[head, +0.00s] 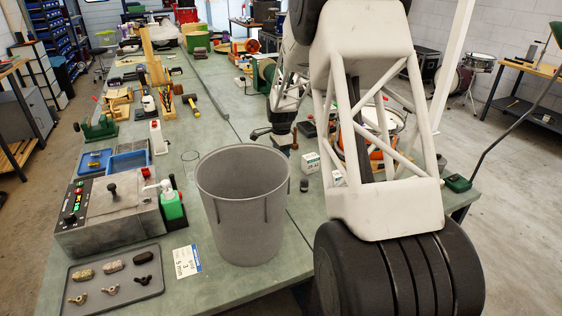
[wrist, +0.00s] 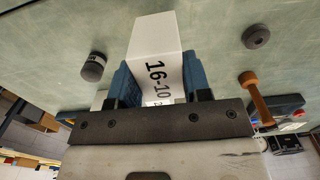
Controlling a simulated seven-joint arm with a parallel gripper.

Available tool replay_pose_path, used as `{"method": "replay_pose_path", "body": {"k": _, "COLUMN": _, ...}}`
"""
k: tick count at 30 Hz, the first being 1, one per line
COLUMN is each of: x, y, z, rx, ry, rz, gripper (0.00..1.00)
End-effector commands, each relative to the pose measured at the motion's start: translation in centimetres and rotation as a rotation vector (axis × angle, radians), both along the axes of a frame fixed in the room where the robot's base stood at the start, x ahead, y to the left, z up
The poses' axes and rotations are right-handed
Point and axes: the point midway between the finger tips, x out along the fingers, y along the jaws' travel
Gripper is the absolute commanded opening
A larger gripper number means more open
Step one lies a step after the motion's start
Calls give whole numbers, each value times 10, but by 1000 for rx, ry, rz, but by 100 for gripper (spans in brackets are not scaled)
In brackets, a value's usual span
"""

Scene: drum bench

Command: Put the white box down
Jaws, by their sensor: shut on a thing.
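In the wrist view a white box (wrist: 157,68) with black print reading about "16-10" sits between the two blue fingers of my gripper (wrist: 156,84). My gripper is shut on it. The fingers press on its two sides, and its lower part is hidden by them and the dark mount. I cannot tell whether the box touches the green bench or is above it. In the head view a small white box with green print (head: 310,162) stands on the bench; I cannot tell if it is the held one. My arm hides much of that area.
A dark cylinder with a pale band (wrist: 93,66), a dark disc (wrist: 256,38) and a wooden-handled tool (wrist: 257,97) lie around the held box. A grey bin (head: 243,205) stands near on the bench (head: 210,283). Bare bench shows beyond the box in the wrist view.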

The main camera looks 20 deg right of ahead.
Motion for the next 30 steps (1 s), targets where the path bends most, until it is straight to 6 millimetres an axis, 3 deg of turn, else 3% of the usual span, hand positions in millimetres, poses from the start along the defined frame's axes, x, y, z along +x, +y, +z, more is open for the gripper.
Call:
{"method": "replay_pose_path", "body": {"k": 8, "x": 0, "y": 0, "z": -1, "rx": 0, "ry": 0, "rz": 0, "gripper": 18}}
{"method": "replay_pose_path", "body": {"k": 20, "x": 0, "y": 0, "z": -34, "rx": 0, "ry": -1, "rz": 0, "gripper": 18}}
{"method": "replay_pose_path", "body": {"k": 30, "x": 0, "y": 0, "z": -35, "rx": 0, "ry": 0, "rz": 0, "gripper": 18}}
